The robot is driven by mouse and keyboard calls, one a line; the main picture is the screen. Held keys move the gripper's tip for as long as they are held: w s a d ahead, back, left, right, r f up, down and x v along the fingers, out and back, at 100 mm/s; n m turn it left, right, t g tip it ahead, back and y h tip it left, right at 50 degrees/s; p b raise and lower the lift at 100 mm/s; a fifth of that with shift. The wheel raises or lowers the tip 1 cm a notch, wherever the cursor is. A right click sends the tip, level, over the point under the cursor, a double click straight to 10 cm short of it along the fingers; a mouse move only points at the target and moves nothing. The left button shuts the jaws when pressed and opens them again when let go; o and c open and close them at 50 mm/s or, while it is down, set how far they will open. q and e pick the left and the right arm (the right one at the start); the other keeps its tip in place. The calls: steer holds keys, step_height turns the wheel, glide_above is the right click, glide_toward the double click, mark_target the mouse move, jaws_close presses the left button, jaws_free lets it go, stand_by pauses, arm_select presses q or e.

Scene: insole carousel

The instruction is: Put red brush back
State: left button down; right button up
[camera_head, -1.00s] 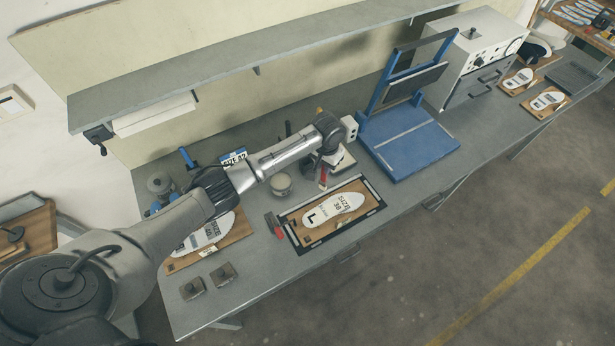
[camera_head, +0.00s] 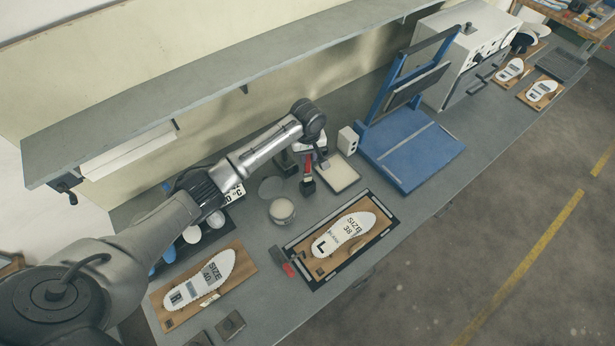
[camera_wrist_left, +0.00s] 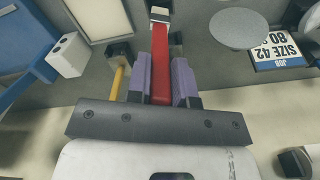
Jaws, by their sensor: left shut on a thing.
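My left gripper (camera_head: 314,155) is shut on the red brush (camera_head: 307,168) and holds it above the bench, between the round jar and the pale pad. In the left wrist view the red handle (camera_wrist_left: 160,62) runs between the purple finger pads (camera_wrist_left: 160,80), with a pale ferrule at its far end. A white two-hole block (camera_head: 347,140) stands right of the gripper, and it also shows in the left wrist view (camera_wrist_left: 66,56). A yellow handle (camera_wrist_left: 118,82) by a dark block shows beside the fingers. My right gripper is not in view.
A round jar (camera_head: 282,211) and a pale framed pad (camera_head: 340,176) flank the brush. In front lies a framed board (camera_head: 318,272) with a size 38 insole. A blue press (camera_head: 410,150) stands to the right. A shelf (camera_head: 230,70) overhangs the back.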

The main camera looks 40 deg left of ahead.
mark_target(308, 172)
arm_select(q)
steer(key=shift+f, duration=3.85)
steer(key=c, duration=1)
jaws_free()
